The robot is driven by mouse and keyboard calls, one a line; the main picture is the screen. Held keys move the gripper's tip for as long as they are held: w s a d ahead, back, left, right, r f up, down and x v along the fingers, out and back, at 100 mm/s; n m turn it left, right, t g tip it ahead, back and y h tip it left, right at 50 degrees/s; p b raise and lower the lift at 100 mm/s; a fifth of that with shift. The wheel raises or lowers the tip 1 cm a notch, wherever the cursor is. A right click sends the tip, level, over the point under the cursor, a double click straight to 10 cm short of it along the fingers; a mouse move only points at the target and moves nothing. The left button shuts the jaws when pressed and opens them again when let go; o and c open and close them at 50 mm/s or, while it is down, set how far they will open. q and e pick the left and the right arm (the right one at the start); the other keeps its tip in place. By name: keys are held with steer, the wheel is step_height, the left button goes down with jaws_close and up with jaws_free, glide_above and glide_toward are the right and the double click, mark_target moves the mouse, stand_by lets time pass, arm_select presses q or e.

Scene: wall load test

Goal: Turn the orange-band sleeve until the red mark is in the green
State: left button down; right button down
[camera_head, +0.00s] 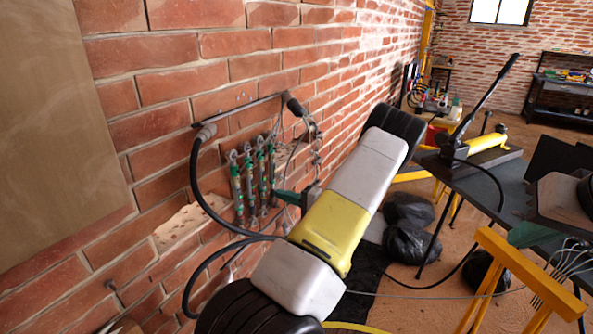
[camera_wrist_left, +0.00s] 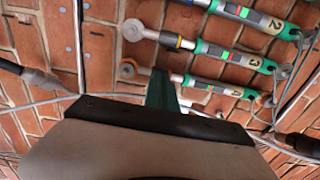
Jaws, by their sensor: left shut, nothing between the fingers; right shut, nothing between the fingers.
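Several slim green-and-grey load cylinders (camera_head: 249,181) hang side by side on the brick wall in the head view. The red mark is too small to place surely. My left gripper (camera_head: 283,196), with teal fingers, is shut and empty; its fingers (camera_wrist_left: 160,85) overlap the left rod end of cylinder 4. Contact cannot be told. My right gripper (camera_head: 528,236) is shut and empty at the right.
A dark table (camera_head: 475,185) with a yellow pump (camera_head: 482,143), black bags (camera_head: 410,240) and a yellow trestle (camera_head: 520,275) stand to the right. A wooden board (camera_head: 55,110) covers the wall at left.

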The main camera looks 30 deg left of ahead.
arm_select(q)
steer(key=shift+s+a, duration=0.15)
steer(key=shift+d, duration=0.2)
stand_by(0.3)
steer(key=shift+d, duration=0.3)
steer(key=shift+d, duration=0.15)
steer(key=d, duration=0.6)
steer(key=shift+s+d, duration=0.3)
steer(key=shift+d, duration=0.1)
stand_by(0.3)
